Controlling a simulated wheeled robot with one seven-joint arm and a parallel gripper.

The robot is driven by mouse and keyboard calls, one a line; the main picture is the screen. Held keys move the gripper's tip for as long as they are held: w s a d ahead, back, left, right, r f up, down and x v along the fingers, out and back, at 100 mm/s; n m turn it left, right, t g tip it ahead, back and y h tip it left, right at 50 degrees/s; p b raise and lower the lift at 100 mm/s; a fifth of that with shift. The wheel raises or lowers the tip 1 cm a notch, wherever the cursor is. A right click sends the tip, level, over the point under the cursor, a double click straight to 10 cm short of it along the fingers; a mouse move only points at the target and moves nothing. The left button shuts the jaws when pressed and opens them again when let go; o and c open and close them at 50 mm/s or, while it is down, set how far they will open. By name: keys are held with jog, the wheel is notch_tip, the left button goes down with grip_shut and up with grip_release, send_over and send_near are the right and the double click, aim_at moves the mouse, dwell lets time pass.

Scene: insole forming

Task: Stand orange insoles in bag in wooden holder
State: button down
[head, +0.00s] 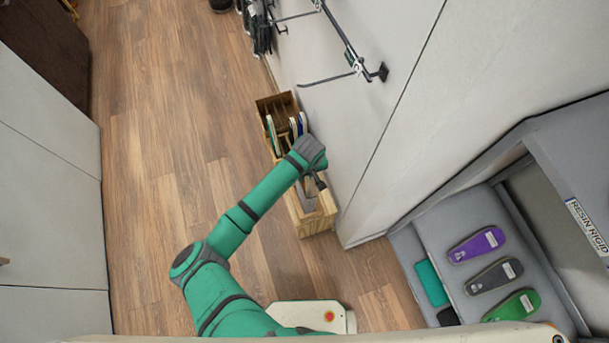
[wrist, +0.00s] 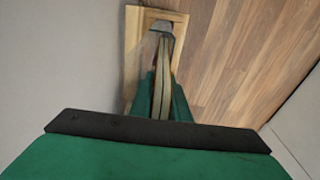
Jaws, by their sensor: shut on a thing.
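The wooden holder (head: 318,226) stands on the floor against the white wall. Several insoles (head: 270,135) stand upright in its middle part. My gripper (head: 316,186) is over the near part of the holder, pointing down. In the wrist view my green fingers (wrist: 162,92) are shut on a thin bagged insole pair (wrist: 163,65), seen edge-on with tan edges. Its orange colour does not show clearly. The pair is upright within the outline of the holder's wooden frame (wrist: 131,45). I cannot tell whether its lower end touches the holder's bottom.
At the right, a grey shelf unit (head: 408,245) holds purple (head: 477,245), dark grey (head: 494,276) and green (head: 512,306) insoles. A metal rack (head: 350,62) is on the wall beyond the holder. The wooden floor (head: 150,200) to the left is clear.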

jog(key=c, duration=1.6)
grip_release()
jog(key=r, duration=0.7)
jog(key=s+r, duration=0.1)
jog(key=r, duration=0.2)
jog(key=shift+s+d+r, duration=0.1)
jog(key=shift+d+r, duration=0.1)
jog(key=shift+r, duration=0.15)
